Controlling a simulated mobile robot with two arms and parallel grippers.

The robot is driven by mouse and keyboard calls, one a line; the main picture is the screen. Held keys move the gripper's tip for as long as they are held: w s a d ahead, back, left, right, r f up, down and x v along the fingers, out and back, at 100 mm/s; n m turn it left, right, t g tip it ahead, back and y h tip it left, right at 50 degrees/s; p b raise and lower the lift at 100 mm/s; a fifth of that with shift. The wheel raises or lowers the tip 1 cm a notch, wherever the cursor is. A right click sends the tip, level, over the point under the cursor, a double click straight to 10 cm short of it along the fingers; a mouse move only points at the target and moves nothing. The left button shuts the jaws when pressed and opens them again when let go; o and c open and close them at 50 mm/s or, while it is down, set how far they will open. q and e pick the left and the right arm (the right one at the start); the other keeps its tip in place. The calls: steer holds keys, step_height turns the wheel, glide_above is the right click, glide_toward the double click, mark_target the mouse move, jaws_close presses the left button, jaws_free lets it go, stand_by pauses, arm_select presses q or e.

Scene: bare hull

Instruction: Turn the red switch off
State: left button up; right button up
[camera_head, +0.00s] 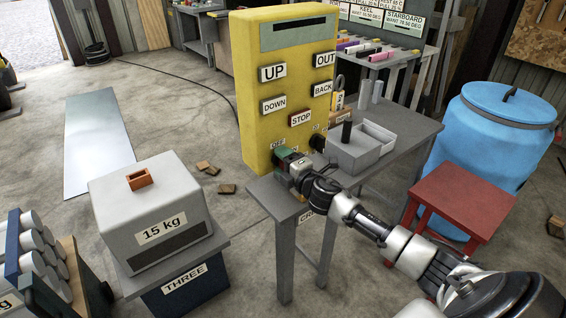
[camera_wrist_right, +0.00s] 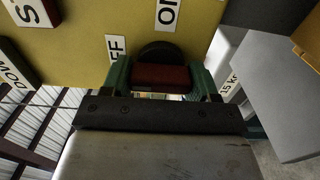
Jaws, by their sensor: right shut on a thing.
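The yellow control box (camera_head: 250,110) stands on a grey table. My right gripper (camera_head: 286,158) reaches its lower front and hides the red switch in the head view. In the right wrist view the red switch (camera_wrist_right: 162,77) is a dark red bar on a round black base. It lies between the green fingertips of my right gripper (camera_wrist_right: 161,83), which is shut on it. A partly hidden label ending in "FF" (camera_wrist_right: 115,49) is left of the switch, and an "ON" label (camera_wrist_right: 168,12) is above it. My left gripper is not in view.
UP, DOWN, OUT, BACK and STOP (camera_head: 301,118) buttons sit above the gripper, and a black knob (camera_head: 318,142) just right of it. A grey bin (camera_head: 352,157) stands on the table (camera_head: 412,128). A 15 kg block (camera_head: 152,205), a red stool (camera_head: 463,200) and a blue barrel (camera_head: 490,137) stand nearby.

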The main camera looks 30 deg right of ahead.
steer(key=shift+f, duration=0.1)
steer(key=o, duration=0.9)
steer(key=shift+s+d+b, duration=0.2)
steer(key=shift+s+b, duration=0.4)
steer(key=shift+s, duration=2.15)
steer(key=shift+s+d+b, duration=0.2)
steer(key=shift+s+b, duration=0.4)
steer(key=shift+s, duration=2.1)
